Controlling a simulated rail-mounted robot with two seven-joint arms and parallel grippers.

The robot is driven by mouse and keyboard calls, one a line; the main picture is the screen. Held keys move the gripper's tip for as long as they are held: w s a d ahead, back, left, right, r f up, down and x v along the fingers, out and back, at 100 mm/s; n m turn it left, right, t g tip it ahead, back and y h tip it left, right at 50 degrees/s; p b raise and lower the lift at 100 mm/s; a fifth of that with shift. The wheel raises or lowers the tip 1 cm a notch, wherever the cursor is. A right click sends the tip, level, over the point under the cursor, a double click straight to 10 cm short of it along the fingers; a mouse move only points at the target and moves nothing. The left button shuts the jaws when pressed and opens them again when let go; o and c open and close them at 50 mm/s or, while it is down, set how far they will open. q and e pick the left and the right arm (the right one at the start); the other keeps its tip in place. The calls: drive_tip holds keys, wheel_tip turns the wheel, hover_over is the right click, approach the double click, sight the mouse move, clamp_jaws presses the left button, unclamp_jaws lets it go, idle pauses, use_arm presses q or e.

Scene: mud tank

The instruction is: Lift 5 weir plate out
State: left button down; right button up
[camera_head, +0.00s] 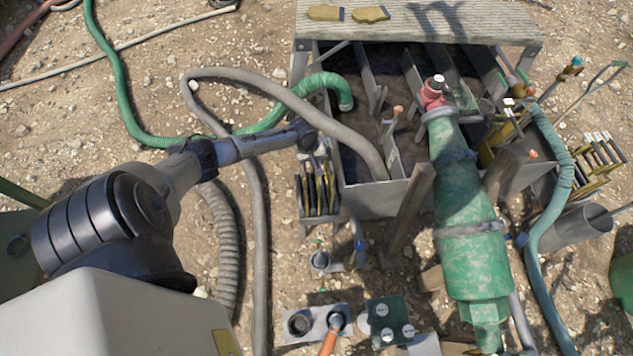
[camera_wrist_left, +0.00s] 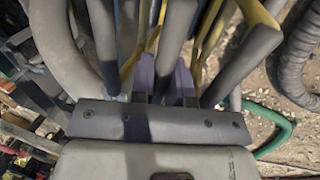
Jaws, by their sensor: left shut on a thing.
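My left gripper (camera_head: 308,138) reaches in from the left, over the far end of a rack (camera_head: 333,209) beside the tank's left wall. Upright plates with yellow edges (camera_head: 318,188) stand in that rack. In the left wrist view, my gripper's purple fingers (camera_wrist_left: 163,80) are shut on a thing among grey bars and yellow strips. It looks like a weir plate, but its shape is mostly hidden. Inside the open mud tank (camera_head: 365,203), upright divider plates stand between compartments. One small plate (camera_head: 393,158) is near the tank's front. My right gripper is not in view.
A grey hose (camera_head: 250,82) loops close past my left gripper into the tank. A green hose (camera_head: 120,105) also enters it. A large green cylinder (camera_head: 465,215) with a red top stands over the tank's right side. Gloves (camera_head: 370,13) lie on the walkway.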

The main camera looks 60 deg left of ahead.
use_arm(q)
wheel_tip(320, 180, up, 18)
drive_tip(key=p, duration=0.8)
idle(0.3)
drive_tip(key=shift+r, duration=0.1)
